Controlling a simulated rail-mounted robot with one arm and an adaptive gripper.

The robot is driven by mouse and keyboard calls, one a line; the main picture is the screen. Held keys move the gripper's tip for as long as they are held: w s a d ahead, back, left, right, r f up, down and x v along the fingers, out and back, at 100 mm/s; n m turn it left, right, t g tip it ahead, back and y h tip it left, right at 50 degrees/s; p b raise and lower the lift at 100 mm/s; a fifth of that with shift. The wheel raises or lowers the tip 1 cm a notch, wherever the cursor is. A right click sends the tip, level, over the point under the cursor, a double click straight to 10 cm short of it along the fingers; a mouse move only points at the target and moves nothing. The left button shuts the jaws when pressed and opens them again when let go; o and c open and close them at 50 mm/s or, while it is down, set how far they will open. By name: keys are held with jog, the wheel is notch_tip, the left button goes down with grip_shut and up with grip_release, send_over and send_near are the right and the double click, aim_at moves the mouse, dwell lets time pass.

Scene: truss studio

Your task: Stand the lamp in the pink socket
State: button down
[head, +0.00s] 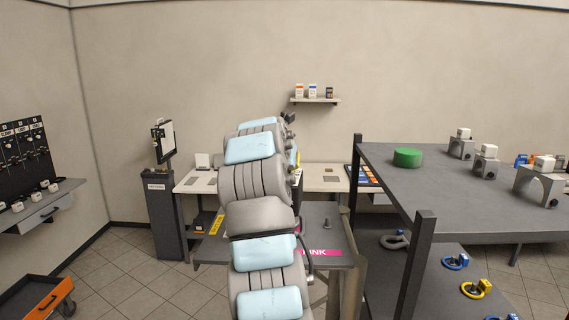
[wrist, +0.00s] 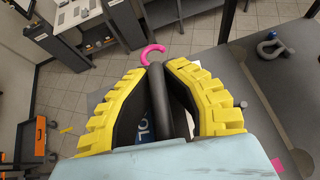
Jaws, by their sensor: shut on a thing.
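My gripper (wrist: 158,72) has yellow ribbed fingers, shut on a dark upright rod, which I take for part of the lamp (wrist: 158,95). The rod stands out between the fingertips; the rest of it is hidden by the fingers and wrist. A pink open ring (wrist: 152,50) shows just beyond the rod's tip; I cannot tell whether it touches the rod. In the head view a pink label reading "INK" (head: 321,252), its start covered, lies on the grey bench. A short dark post (head: 327,223) stands behind it. My arm hides the gripper there, and no pink socket is clear.
A dark rack (head: 465,225) stands close on the right, with a green disc (head: 408,157) on its top and shackles (head: 457,262) on its lower shelf. A rack post stands near the bench's right side. A dark pedestal (head: 165,215) stands at left. Floor at left is open.

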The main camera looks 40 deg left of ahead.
jog(key=shift+f, duration=0.45)
jog(key=c, duration=1.1)
grip_release()
jog(key=shift+r, duration=0.1)
jog(key=shift+s+d+r, duration=0.1)
jog(key=shift+s+r, duration=0.05)
jog(key=shift+s+r, duration=0.1)
jog(key=shift+r, duration=0.05)
jog(key=v, duration=1.1)
jog(key=shift+s+d, duration=0.2)
